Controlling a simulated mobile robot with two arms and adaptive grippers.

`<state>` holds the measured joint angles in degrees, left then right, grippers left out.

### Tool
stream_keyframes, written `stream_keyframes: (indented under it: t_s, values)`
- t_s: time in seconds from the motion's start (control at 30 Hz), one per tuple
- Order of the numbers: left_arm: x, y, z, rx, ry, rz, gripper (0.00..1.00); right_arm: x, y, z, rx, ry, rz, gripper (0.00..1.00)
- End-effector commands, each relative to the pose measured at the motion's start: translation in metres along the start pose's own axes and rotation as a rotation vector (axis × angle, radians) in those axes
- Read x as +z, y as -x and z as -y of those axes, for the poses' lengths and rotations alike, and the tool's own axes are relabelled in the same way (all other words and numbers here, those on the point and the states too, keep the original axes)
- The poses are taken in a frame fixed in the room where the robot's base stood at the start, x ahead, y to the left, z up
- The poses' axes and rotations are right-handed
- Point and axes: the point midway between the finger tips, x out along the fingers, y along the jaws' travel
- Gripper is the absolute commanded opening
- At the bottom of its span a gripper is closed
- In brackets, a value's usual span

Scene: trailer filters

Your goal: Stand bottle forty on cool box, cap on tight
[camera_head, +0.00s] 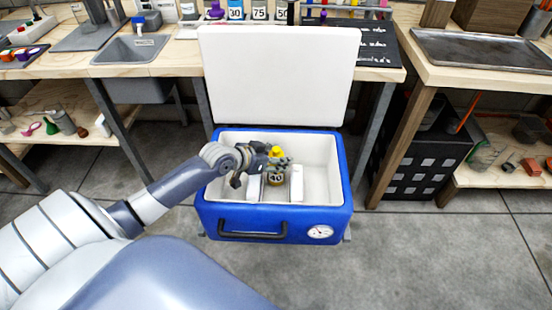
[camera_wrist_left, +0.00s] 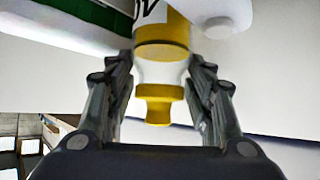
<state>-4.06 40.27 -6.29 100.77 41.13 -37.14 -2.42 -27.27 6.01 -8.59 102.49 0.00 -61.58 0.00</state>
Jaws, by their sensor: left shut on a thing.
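The blue cool box (camera_head: 213,215) stands on the floor with its white lid (camera_head: 280,75) raised. Bottle forty (camera_head: 277,181) has a yellow cap (camera_head: 276,151) and a label reading 40. It is upright inside the box, between two white blocks (camera_head: 296,183). My left gripper (camera_head: 270,162) reaches in from the left and is shut on the bottle. The left wrist view shows the bottle's yellow band and cap (camera_wrist_left: 158,105) between the two fingers. The cap sits on the neck; its tightness cannot be told. Whether the bottle touches the box floor is unclear. My right gripper is out of view.
The workbench (camera_head: 165,65) behind holds a sink (camera_head: 135,49) and a row of labelled bottles (camera_head: 259,10). A black crate (camera_head: 425,160) stands under the right bench. Grey floor (camera_head: 420,260) is clear in front and right of the box.

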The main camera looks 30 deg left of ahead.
Motion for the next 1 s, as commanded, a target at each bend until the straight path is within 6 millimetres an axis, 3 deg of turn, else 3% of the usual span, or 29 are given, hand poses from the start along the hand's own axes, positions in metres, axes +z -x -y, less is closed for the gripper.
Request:
stream_keyframes:
  t_s: [0.33, 0.37, 0.43, 0.9, 1.0]
  values:
    - [0.000, -0.001, 0.000, 0.000, 0.000, -0.004, 0.00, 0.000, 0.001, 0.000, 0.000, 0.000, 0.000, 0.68]
    - [0.002, -0.002, 0.000, 0.000, 0.000, 0.000, 0.51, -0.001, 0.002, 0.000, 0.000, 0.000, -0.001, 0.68]
    - [0.002, -0.002, 0.000, 0.000, 0.000, 0.000, 0.66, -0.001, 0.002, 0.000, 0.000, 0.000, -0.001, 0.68]
    - [-0.001, 0.004, 0.001, -0.001, 0.000, 0.001, 0.68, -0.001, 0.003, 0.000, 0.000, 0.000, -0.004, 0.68]
    - [-0.001, 0.016, 0.001, -0.001, -0.001, 0.001, 0.68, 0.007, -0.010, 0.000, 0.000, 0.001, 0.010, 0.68]
